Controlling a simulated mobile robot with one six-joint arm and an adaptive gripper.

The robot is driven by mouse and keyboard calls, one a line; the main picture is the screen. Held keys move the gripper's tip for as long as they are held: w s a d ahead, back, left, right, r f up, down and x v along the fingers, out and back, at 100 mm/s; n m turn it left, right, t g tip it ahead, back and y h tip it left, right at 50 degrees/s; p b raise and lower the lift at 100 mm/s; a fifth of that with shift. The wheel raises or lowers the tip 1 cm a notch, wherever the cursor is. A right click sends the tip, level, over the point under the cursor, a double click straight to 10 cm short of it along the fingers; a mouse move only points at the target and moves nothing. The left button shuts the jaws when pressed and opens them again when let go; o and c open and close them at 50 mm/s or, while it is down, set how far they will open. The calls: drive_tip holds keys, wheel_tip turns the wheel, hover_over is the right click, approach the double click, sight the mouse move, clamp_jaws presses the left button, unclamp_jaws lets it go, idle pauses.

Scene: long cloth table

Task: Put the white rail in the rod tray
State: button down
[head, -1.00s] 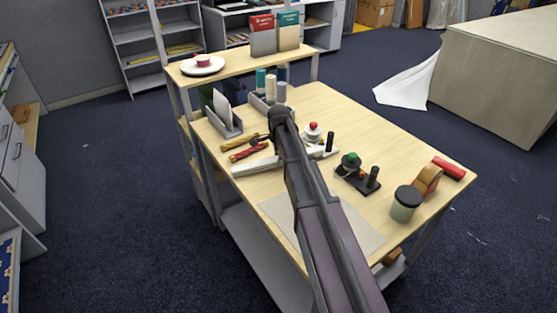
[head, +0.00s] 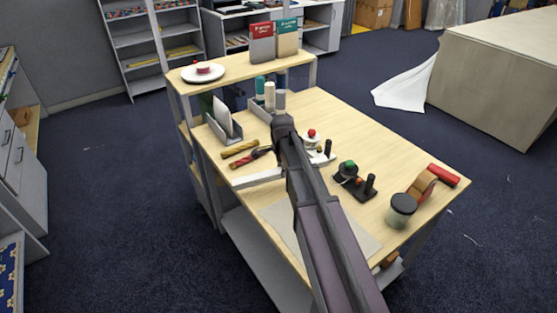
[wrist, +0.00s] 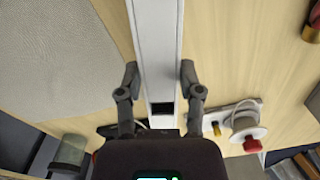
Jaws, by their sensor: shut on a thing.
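The white rail (head: 258,178) is a long pale bar near the left edge of the wooden table, partly hidden behind my arm in the head view. In the wrist view the rail (wrist: 155,30) runs up between the fingers of my gripper (wrist: 159,70), which is shut on it. My arm hides the fingers in the head view. A grey tray (head: 258,112) with upright cylinders stands beyond my gripper. Another grey tray (head: 224,135) at the left holds a white sheet-like thing. I cannot tell which is the rod tray.
Yellow (head: 240,149) and red (head: 250,158) sticks lie close to the rail. A white device with a red knob (head: 312,133), a black device with a green knob (head: 350,168) and a lidded jar (head: 402,210) stand right of my arm. A shelf (head: 225,80) rises behind.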

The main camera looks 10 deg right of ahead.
drive_tip(key=s, duration=0.6)
drive_tip(key=s+r, duration=0.1)
drive_tip(key=s, duration=0.2)
drive_tip(key=shift+s+p, duration=0.1)
drive_tip(key=shift+p, duration=0.25)
drive_tip(key=shift+a, duration=0.15)
idle(0.5)
